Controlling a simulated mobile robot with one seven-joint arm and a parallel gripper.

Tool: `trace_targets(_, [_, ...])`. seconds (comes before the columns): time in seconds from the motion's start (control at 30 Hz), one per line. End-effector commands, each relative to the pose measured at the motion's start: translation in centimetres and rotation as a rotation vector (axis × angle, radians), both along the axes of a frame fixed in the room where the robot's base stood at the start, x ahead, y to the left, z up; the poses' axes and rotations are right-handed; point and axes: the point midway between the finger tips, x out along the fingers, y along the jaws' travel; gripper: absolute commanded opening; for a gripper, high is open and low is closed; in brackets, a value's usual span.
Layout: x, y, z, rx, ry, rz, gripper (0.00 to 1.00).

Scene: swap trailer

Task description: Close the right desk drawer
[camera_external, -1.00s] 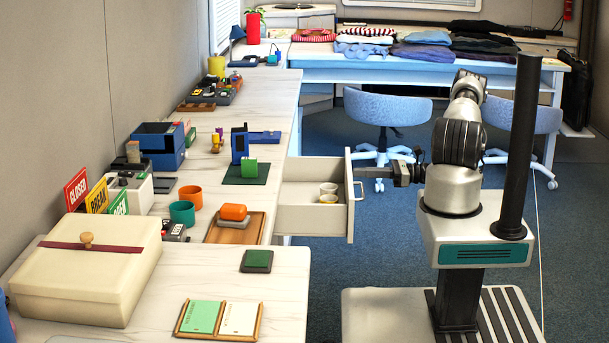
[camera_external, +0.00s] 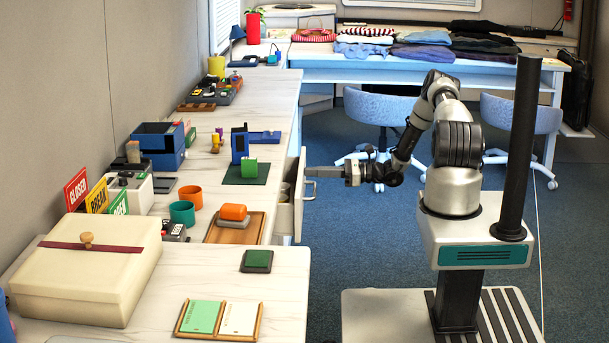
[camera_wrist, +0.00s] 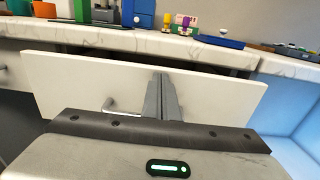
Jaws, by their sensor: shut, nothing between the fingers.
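The right desk drawer (camera_external: 299,196) is in the side of the long white desk, with its front panel standing a short way out. In the wrist view the drawer front (camera_wrist: 90,85) fills the middle, with a dark gap above it under the desktop. Its metal handle (camera_wrist: 122,104) is left of the fingers. My gripper (camera_external: 308,172) points left at the drawer front, and in the wrist view its fingers (camera_wrist: 160,95) are shut together and empty. The tips are at the panel; exact contact is hard to tell. The drawer's inside is mostly hidden.
The white desktop (camera_external: 278,105) holds a blue box, a green mat (camera_external: 246,173), cups and a wooden tray (camera_external: 225,235). Blue chairs (camera_external: 378,106) stand behind my arm. The blue carpet between desk and my base is clear.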

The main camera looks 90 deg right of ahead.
Motion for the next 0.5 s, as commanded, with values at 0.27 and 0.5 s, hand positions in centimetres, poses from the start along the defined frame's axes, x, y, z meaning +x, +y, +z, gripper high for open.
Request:
trace_targets(0.27, [6.0, 0.1, -0.1, -0.001, -0.001, 0.003, 0.00])
trace_targets(0.5, [8.7, 0.0, 0.0, -0.001, 0.000, 0.000, 0.00])
